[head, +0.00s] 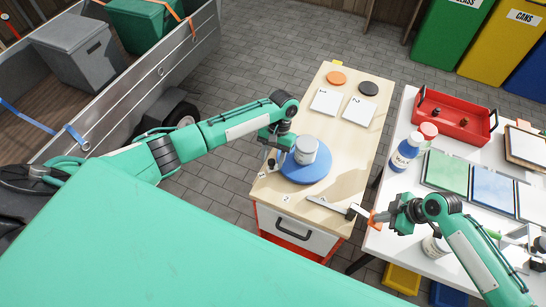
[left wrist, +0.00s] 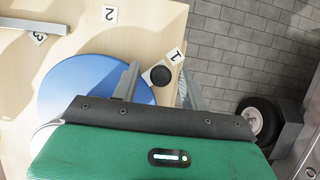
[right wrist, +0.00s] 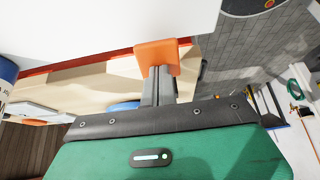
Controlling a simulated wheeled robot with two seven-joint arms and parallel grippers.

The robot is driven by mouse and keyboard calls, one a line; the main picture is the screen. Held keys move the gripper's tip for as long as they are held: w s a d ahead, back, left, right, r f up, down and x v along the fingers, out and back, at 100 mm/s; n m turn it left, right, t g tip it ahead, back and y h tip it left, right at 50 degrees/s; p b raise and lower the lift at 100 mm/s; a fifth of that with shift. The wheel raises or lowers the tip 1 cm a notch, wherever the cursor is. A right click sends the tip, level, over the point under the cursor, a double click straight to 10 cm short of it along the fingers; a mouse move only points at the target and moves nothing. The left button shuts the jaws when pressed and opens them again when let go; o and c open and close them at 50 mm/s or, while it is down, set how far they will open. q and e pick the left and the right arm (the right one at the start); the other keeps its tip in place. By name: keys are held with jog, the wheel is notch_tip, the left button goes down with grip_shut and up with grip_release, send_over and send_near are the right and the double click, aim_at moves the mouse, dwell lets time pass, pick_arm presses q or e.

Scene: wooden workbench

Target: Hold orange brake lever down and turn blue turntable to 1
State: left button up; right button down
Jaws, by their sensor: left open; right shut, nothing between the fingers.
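The blue turntable (head: 318,174) lies on the wooden bench top and carries a pale grey tin (head: 306,150). It also shows in the left wrist view (left wrist: 75,85). A black knob (left wrist: 160,76) on a pale tab stands at its rim, close to the label 1 (left wrist: 176,57). My left gripper (head: 272,152) is open, with one finger on either side of the knob in the left wrist view. The orange brake lever end (right wrist: 157,57) is at the tips of my right gripper (right wrist: 158,85), which is shut and empty. Whether they touch is unclear.
Labels 2 (left wrist: 109,14) and 3 (left wrist: 38,39) lie along the bench edge. Two white cards (head: 326,101) and two discs (head: 337,78) lie at the back. A white table (head: 400,180) with a blue-labelled bottle (head: 405,152) and red tray (head: 455,113) stands right.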

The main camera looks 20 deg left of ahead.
pick_arm(q)
jog(key=shift+r, duration=0.1)
jog(key=v, duration=1.1)
jog(key=shift+w+r, duration=0.25)
jog(key=shift+r, duration=0.1)
notch_tip(320, 180, up, 6)
jog(key=p, duration=0.6)
pick_arm(e)
notch_tip(320, 180, up, 8)
jog(key=shift+f, duration=0.2)
pick_arm(q)
jog(key=shift+f, duration=0.1)
pick_arm(e)
jog(key=shift+d, duration=0.1)
pick_arm(q)
notch_tip(320, 180, down, 4)
jog(key=b, duration=0.4)
pick_arm(e)
jog(key=v, duration=1.3)
jog(key=shift+r, duration=0.35)
